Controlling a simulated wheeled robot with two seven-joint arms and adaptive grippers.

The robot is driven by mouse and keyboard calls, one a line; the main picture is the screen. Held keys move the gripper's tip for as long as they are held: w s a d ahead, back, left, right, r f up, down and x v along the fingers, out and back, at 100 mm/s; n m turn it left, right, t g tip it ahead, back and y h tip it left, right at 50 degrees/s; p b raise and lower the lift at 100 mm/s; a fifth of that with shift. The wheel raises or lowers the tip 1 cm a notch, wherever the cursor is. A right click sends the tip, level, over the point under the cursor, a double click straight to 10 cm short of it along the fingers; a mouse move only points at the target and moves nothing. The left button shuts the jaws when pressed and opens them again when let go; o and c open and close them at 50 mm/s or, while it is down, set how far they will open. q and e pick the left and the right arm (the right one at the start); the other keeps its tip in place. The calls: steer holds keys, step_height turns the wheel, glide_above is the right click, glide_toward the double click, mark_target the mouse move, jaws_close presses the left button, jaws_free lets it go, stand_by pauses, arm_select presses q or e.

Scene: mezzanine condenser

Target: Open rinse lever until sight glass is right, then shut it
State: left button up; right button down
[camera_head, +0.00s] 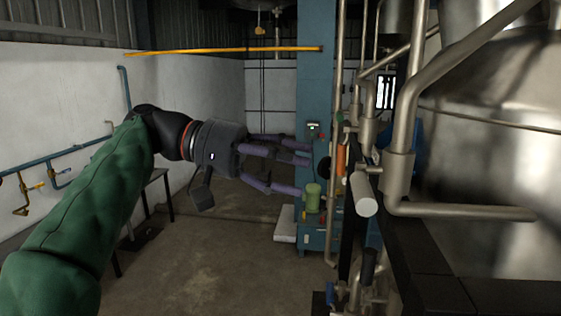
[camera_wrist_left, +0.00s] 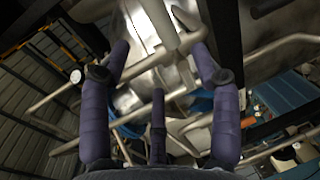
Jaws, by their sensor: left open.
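My left gripper (camera_head: 290,163) reaches in from the left with its purple fingers spread and empty. It points at the pipework, apart from it as far as I can tell. In the left wrist view the fingers (camera_wrist_left: 160,75) stand wide apart with steel pipes beyond them and nothing between them. I cannot make out for certain which part is the rinse lever or the sight glass. Near the fingertips are an orange cylinder (camera_head: 341,160), a white cylinder (camera_head: 362,194) and a green cylinder (camera_head: 313,197). My right gripper does not show.
Steel pipes (camera_head: 399,170) and a large shiny vessel (camera_head: 490,120) fill the right side. A blue column (camera_head: 315,75) stands behind the gripper. A yellow bar (camera_head: 220,50) crosses above. Blue piping (camera_head: 62,156) runs along the left wall. The concrete floor (camera_head: 215,260) is open below my arm.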

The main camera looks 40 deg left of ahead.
arm_select(q)
steer(key=shift+v, duration=0.8)
